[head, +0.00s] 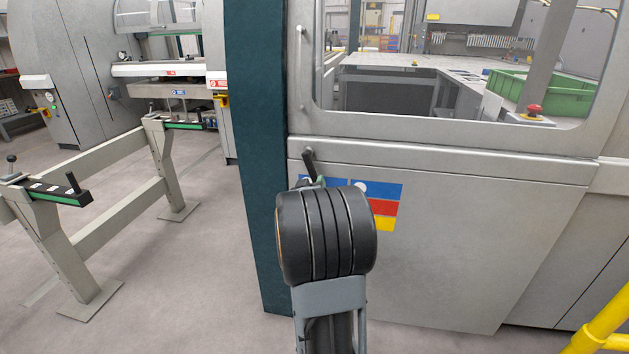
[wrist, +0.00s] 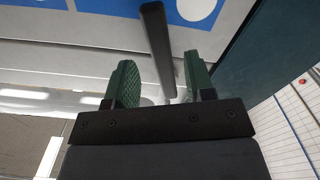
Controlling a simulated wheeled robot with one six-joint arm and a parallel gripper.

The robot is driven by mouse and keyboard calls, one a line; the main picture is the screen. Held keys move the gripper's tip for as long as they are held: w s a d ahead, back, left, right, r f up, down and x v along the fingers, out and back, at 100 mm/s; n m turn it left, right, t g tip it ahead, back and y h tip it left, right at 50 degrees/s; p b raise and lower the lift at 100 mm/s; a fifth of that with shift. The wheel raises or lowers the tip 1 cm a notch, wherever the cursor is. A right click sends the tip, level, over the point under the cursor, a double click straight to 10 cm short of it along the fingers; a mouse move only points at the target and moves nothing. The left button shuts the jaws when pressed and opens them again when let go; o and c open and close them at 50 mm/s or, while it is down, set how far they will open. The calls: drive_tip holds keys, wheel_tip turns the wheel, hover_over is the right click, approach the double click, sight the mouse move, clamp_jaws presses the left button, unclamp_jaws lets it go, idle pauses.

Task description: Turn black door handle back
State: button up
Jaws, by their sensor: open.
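My gripper (wrist: 159,64) has two green ribbed fingers spread apart, one on each side of the handle. A gap shows on both sides, wider at the left finger. In the head view my dark wrist hides most of the gripper and the handle's lower part.
A dark teal post (head: 256,150) stands left of the door. A blue, red and yellow sticker (head: 384,209) is on the door. A pale metal stand (head: 110,200) is at the left, with open floor before it. A yellow rail (head: 605,325) is at the lower right.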

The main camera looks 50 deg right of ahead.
sight(314, 179)
drive_tip(key=shift+x, duration=2.3)
clamp_jaws()
